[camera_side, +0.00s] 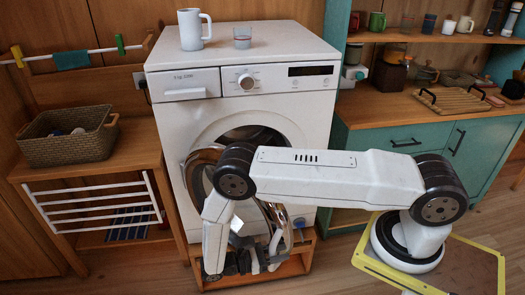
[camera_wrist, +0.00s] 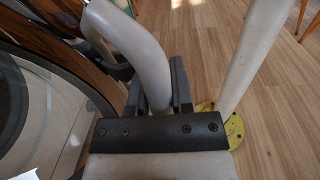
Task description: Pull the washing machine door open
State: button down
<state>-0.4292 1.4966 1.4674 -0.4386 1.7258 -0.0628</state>
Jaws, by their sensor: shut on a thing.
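The white washing machine (camera_side: 312,121) stands in the middle of the side view. Its round chrome-rimmed door (camera_side: 197,165) is swung partly open, with the dark drum opening showing behind its upper edge. My arm hides much of the door. In the wrist view the door (camera_wrist: 72,135) fills the left side, with dark glass inside a pale rim. My gripper (camera_wrist: 157,80) is low in front of the door, its dark fingers shut around a pale curved handle (camera_wrist: 143,48). The handle's join to the door is not clear.
A wooden stand with a basket (camera_side: 65,150) and white rack is at left. Teal cabinets (camera_side: 475,145) are at right. Open wooden floor (camera_wrist: 275,100) lies in front.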

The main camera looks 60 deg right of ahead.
jog(key=shift+s+a, duration=0.1)
jog(key=shift+a, duration=1)
jog(key=c, duration=0.8)
grip_release()
jog(key=shift+w, duration=0.2)
jog(key=shift+w+a, duration=0.1)
